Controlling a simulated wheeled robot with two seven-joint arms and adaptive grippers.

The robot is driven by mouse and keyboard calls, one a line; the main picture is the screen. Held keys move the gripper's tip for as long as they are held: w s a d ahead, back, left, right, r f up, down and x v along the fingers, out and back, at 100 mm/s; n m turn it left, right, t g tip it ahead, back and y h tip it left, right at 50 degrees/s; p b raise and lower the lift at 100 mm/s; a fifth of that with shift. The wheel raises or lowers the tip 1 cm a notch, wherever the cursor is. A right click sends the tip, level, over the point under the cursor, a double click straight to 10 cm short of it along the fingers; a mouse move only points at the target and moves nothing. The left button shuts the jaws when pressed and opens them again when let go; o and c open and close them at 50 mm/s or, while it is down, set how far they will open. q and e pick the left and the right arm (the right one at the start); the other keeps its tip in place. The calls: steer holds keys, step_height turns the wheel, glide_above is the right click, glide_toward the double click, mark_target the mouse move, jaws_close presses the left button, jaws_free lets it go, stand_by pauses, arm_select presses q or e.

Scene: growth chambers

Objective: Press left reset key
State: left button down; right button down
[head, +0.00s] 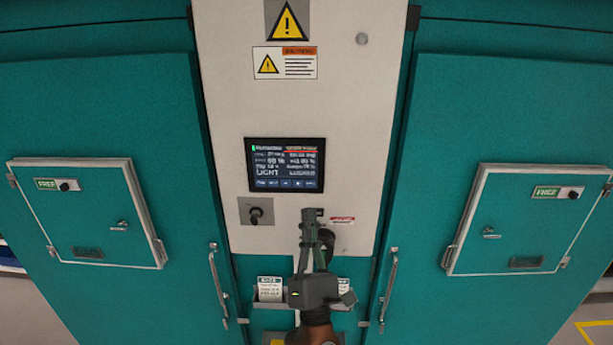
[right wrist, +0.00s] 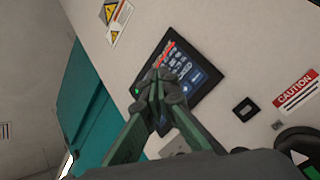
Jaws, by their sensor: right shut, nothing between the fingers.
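A dark control screen (head: 285,165) with rows of text and a row of small keys (head: 285,184) along its bottom is set in the pale centre panel. No key's label is readable as reset. A black knob (head: 256,212) sits on a grey plate below the screen's left part. My right gripper (head: 312,214) is shut and empty, pointing up just below the screen's right part in the head view. In the right wrist view its closed fingertips (right wrist: 165,82) overlap the screen (right wrist: 205,80); contact cannot be told. My left gripper is not in view.
Teal chamber doors with handles (head: 218,285) (head: 389,285) flank the panel. Small framed hatches (head: 88,225) (head: 520,232) are on both. A caution label (right wrist: 296,92) and a small black square fitting (right wrist: 246,109) are near the screen. Card holders (head: 270,292) are lower down.

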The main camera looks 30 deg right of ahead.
mark_target(311, 183)
steer(key=shift+s+r+h, duration=0.3)
steer(key=shift+s+r, duration=0.2)
steer(key=shift+r, duration=0.05)
steer(key=shift+w+a, duration=0.1)
steer(key=shift+w, duration=0.1)
steer(key=shift+w+d+b, duration=0.4)
steer(key=shift+w+d, duration=0.4)
steer(key=shift+w, duration=0.4)
steer(key=shift+w+d+b, duration=0.35)
steer(key=shift+w+d, duration=0.4)
steer(key=shift+w, duration=0.5)
steer(key=shift+w+d+b, duration=0.4)
steer(key=shift+w+d, duration=0.4)
steer(key=shift+w, duration=0.4)
steer(key=shift+w, duration=0.15)
steer(key=shift+w+d, duration=0.2)
steer(key=shift+w, duration=0.05)
